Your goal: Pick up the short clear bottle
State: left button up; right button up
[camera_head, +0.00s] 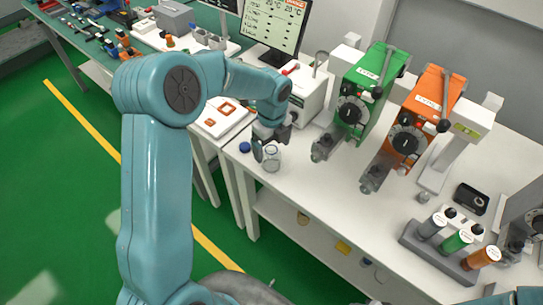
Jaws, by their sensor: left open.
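The short clear bottle (272,160) stands upright on the white bench near its front edge. My left arm comes in from the left and its gripper (266,148) is right at the bottle, pointing down, jaws open. One dark finger shows on the bottle's left side; the other is hard to make out. I cannot tell whether the fingers touch the bottle. My right gripper is not in view.
A small blue cap-like item (245,147) lies just left of the bottle. Green (364,88) and orange (418,115) vaporizer-like units stand to the right. A grey rack (450,247) holds several coloured bottles. Bench (330,205) is clear right of the bottle.

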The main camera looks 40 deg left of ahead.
aim_at(272, 157)
pick_arm(q)
notch_tip(272, 157, down, 6)
jog(key=shift+a+r+p, duration=0.1)
jog(key=shift+r+p, duration=0.05)
jog(key=shift+p, duration=0.65)
jog(key=shift+w, duration=0.1)
jog(key=c, duration=1.1)
